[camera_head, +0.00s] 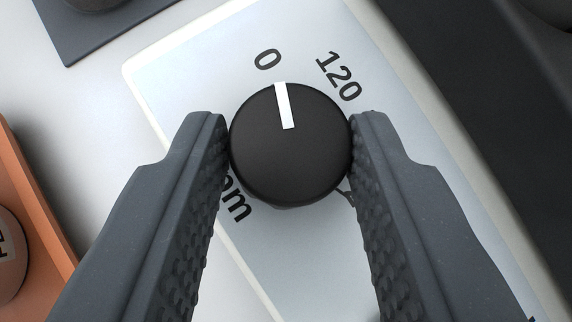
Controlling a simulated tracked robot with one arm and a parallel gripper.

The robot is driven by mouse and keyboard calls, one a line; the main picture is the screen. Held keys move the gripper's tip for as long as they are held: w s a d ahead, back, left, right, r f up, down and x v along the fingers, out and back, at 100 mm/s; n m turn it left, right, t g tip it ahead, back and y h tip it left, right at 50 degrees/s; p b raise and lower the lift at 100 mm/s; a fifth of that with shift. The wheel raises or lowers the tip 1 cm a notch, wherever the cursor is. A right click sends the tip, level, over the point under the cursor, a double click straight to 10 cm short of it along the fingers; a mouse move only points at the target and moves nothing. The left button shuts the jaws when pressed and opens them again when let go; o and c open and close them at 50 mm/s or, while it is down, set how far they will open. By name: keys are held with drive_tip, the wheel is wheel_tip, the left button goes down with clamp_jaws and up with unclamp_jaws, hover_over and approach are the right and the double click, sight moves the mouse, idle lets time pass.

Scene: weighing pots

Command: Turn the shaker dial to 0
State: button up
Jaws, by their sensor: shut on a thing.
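The shaker dial (288,160) is a round black knob with a white pointer line, in the middle of the view. Its white line points up and slightly left, between the printed 0 (267,59) and 120 (338,76), closer to the 0. My gripper (290,148) is shut on the dial, with one dark grey ridged finger touching each side. The fingers partly cover other lettering on the panel, of which the end "pm" shows at the lower left of the dial.
The dial sits on a pale panel (190,80) with a white rim. An orange object (35,190) with a round part stands at the left edge. A dark blue-grey thing (95,25) is at the upper left, and a black surface (490,120) runs along the right.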

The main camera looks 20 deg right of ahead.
drive_tip(key=shift+f, duration=0.1)
idle(0.3)
drive_tip(key=o, duration=1)
drive_tip(key=shift+c, duration=0.2)
drive_tip(key=shift+v, duration=0.95)
drive_tip(key=p+v, duration=0.2)
drive_tip(key=v, duration=1)
drive_tip(key=shift+p, duration=0.35)
drive_tip(key=shift+f, duration=0.1)
